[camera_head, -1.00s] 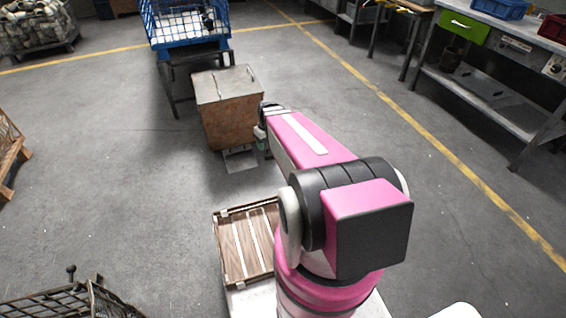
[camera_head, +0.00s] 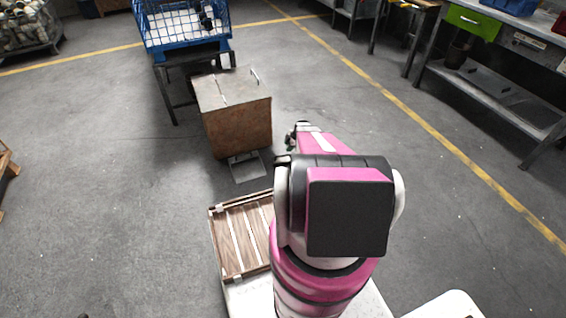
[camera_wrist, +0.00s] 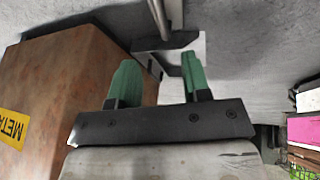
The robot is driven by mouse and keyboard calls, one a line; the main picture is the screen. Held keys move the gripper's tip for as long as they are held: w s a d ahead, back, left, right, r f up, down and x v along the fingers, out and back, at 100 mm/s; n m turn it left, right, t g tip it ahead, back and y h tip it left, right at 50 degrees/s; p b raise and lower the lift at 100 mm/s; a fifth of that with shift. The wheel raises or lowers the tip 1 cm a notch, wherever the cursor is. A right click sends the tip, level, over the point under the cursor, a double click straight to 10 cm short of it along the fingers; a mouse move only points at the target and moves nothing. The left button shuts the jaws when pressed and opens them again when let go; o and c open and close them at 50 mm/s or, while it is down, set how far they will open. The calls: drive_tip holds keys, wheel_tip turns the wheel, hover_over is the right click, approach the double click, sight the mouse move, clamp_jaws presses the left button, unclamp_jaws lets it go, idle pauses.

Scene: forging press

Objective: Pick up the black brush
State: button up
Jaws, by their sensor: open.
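I cannot make out a black brush for certain. A small dark object (camera_head: 207,17), too small to identify, shows at the blue wire cage in the head view. My gripper (camera_wrist: 160,76) has two green fingers, spread apart with nothing between them, in the wrist view. In the head view my gripper (camera_head: 291,137) is partly hidden behind my arm, just right of the brown metal bin, and apart from the dark object.
The brown bin (camera_head: 240,130) stands ahead; its side with a yellow label (camera_wrist: 12,128) fills the wrist view's left. The blue cage (camera_head: 185,38) stands on a dark stand behind it. A workbench (camera_head: 490,95) is at right. Floor between is clear.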

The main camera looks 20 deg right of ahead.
sight(282, 156)
drive_tip(key=x, duration=0.5)
drive_tip(key=shift+f, duration=0.1)
drive_tip(key=shift+d+x, duration=0.1)
drive_tip(key=shift+x, duration=1.25)
drive_tip(key=shift+d+x, duration=0.15)
drive_tip(key=shift+x, duration=1.15)
drive_tip(key=shift+s+f, duration=0.15)
drive_tip(key=shift+s, duration=0.05)
drive_tip(key=shift+c, duration=0.2)
clamp_jaws()
